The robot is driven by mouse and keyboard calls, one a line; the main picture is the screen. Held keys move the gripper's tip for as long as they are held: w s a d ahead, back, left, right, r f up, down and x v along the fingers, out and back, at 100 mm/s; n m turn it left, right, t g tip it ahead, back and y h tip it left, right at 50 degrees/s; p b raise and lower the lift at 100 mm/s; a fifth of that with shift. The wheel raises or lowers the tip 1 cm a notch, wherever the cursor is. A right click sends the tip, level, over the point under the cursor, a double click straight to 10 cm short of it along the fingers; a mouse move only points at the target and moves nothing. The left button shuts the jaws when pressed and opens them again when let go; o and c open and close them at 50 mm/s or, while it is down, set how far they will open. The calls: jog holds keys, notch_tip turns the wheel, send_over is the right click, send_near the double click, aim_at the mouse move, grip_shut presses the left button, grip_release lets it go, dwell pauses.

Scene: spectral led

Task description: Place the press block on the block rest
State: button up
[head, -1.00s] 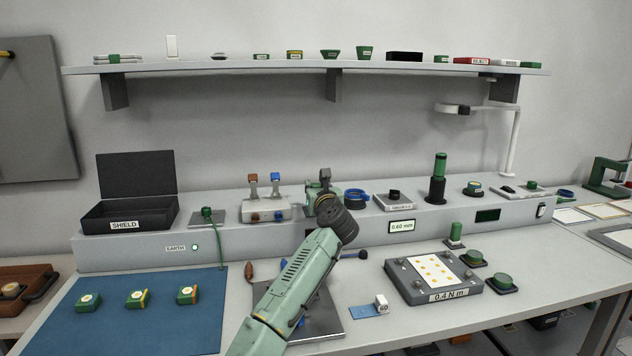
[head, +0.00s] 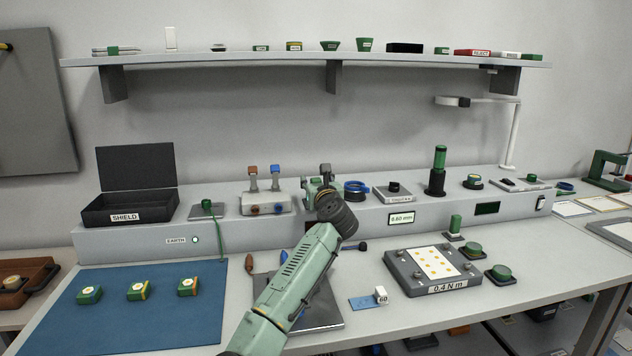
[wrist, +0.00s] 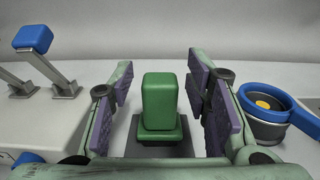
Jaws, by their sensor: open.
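A green upright block (wrist: 160,100), which looks like the press block, stands on a dark square base (wrist: 125,146) in the wrist view. I cannot tell for certain whether this base is the block rest. My gripper (wrist: 164,92) is open, with one purple-padded finger on each side of the block and visible gaps between pads and block. In the head view my gripper (head: 322,184) is at the raised ledge, between the lever unit and the blue ring. My own arm hides the block there.
The lever unit (head: 267,204) stands left of my gripper, and a blue ring (head: 356,188) is close on its right. A black SHIELD box (head: 130,206) is farther left. The blue mat (head: 150,320) holds several green blocks. A 0.4 N m plate (head: 405,277) lies at front right.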

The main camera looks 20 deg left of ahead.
jog(key=shift+f+b, duration=0.1)
jog(key=shift+b, duration=0.6)
jog(key=b+v, duration=0.3)
jog(key=v, duration=0.7)
jog(key=shift+d+r, duration=0.4)
jog(key=shift+d, duration=0.25)
jog(key=shift+s, duration=0.1)
